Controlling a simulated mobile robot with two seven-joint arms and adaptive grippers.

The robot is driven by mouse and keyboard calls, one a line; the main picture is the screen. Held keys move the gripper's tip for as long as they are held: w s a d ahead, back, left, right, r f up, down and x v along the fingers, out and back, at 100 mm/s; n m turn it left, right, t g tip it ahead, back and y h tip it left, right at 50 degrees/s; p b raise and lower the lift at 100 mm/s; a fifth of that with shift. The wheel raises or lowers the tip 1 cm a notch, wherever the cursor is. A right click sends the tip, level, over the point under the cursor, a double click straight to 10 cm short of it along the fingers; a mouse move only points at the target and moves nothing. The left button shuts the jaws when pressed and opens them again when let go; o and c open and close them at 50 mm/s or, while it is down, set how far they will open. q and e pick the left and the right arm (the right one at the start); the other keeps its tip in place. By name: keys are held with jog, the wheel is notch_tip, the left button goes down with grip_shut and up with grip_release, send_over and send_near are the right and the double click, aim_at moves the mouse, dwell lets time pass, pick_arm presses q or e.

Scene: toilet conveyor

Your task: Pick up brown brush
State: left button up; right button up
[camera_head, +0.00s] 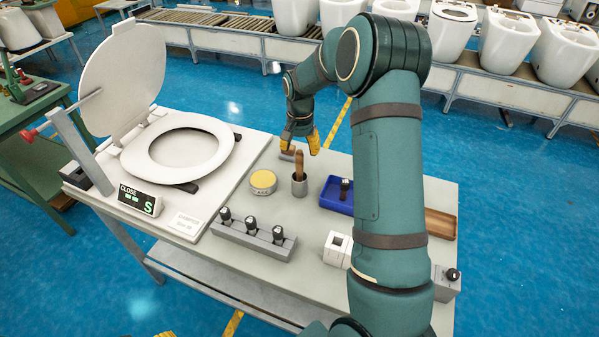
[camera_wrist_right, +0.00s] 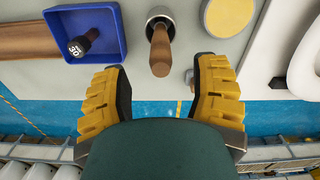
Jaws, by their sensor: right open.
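The brown brush (camera_head: 299,163) stands upright with its brown handle up in a small grey cup (camera_head: 299,186) on the table. Its lower end is hidden inside the cup. In the right wrist view the brush handle (camera_wrist_right: 160,52) shows ahead of the gap between my fingers. My right gripper (camera_head: 301,141) is open and empty, with yellow fingertips, just beyond and above the brush. It also shows in the wrist view (camera_wrist_right: 160,88).
A yellow round tin (camera_head: 263,181) is left of the cup. A blue tray (camera_head: 334,203) with a dark stamp is to the right. A grey block (camera_head: 253,238) with several black-handled stamps stands nearer. A toilet seat (camera_head: 178,148) with raised lid is at left.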

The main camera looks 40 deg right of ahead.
aim_at(300, 160)
jog(key=shift+a+f, duration=0.1)
jog(key=shift+f, duration=2.55)
grip_shut()
